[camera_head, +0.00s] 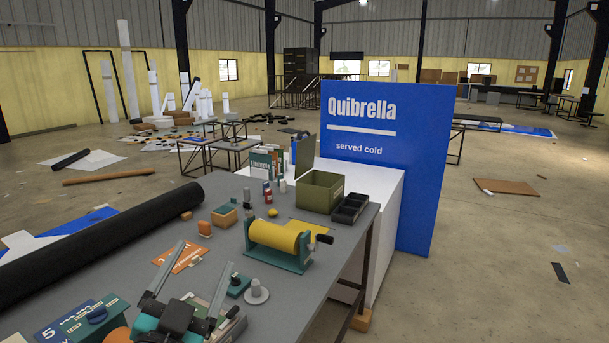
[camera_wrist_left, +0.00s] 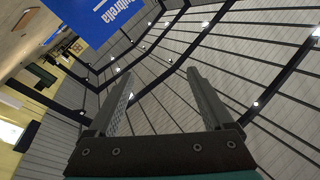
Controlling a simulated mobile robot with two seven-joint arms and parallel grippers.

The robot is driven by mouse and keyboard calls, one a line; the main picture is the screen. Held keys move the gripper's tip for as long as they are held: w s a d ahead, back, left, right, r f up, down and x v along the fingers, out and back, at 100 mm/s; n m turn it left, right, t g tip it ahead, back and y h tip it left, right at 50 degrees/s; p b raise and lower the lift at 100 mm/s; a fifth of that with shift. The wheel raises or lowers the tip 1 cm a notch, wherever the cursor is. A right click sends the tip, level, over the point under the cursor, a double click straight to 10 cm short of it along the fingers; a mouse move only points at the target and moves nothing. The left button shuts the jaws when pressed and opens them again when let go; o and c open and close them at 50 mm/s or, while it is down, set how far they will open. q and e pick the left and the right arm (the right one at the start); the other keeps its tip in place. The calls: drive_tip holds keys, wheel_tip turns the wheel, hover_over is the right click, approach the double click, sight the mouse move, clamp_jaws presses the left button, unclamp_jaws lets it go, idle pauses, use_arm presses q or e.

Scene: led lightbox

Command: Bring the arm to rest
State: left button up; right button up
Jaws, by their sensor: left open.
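My left gripper (camera_head: 206,253) is at the lower left of the head view, over the near part of the grey workbench (camera_head: 285,325). Its two fingers point up and away from me and stand well apart, with nothing between them. In the left wrist view the same gripper (camera_wrist_left: 160,71) is open and empty, facing the roof and wall. The blue Quibrella sign (camera_wrist_left: 103,18) shows at the top of that view. My right gripper is in neither view.
On the bench are a black roll (camera_head: 95,240), a yellow roll on a teal stand (camera_head: 278,237), an olive box (camera_head: 320,191), a black tray (camera_head: 350,208) and a grey knob (camera_head: 257,290) near the gripper. The blue sign (camera_head: 386,150) stands behind. Floor to the right is mostly clear.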

use_arm(q)
drive_tip(key=s+a+f+n+g+y, duration=0.3)
drive_tip(key=f+n+g, duration=0.15)
drive_tip(key=f, duration=0.55)
drive_tip(key=s+d+f+g+h, duration=0.1)
drive_tip(key=s+d+f+g, duration=0.2)
drive_tip(key=s+f+g, duration=1.3)
drive_tip(key=s+f+t+b, duration=0.1)
drive_tip(key=s+f+b, duration=0.2)
drive_tip(key=f, duration=0.9)
drive_tip(key=s+f+t+b, duration=0.15)
drive_tip(key=f+b, duration=0.25)
drive_tip(key=f, duration=0.8)
drive_tip(key=s+f+b, duration=0.3)
drive_tip(key=f, duration=0.9)
drive_tip(key=s+a+f+g+b, duration=0.1)
drive_tip(key=s+a+f+b, duration=0.2)
drive_tip(key=s+f+b, duration=0.5)
drive_tip(key=s+f, duration=0.6)
drive_tip(key=f, duration=0.5)
drive_tip(key=shift+s+a+f, duration=0.15)
drive_tip(key=shift+s+f, duration=0.15)
drive_tip(key=shift+f, duration=0.1)
